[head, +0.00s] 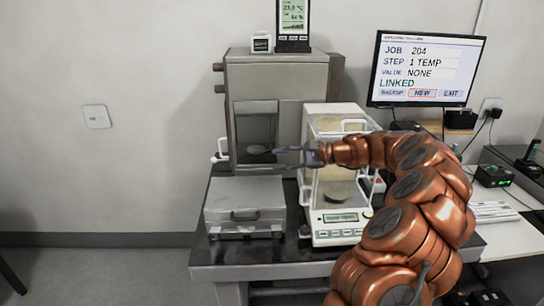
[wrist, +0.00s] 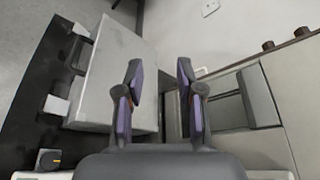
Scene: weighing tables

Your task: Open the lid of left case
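The left case is a grey metal box (head: 245,201) with a dark handle on its front, on the left of the dark table. Its lid looks closed. In the wrist view the case (wrist: 118,62) lies at the left, with its flat top showing and two light tabs on its left side. My gripper (head: 278,157) is above and behind the case's right end in the head view. In the wrist view my gripper (wrist: 158,68) has its two fingers apart with nothing between them. It does not appear to touch the case.
A glass-walled balance (head: 340,236) stands right of the case, close under my arm. A tall grey cabinet (head: 276,80) with an opening stands behind. A monitor (head: 425,70) is at right. The dark table (head: 255,252) has a narrow bare strip in front.

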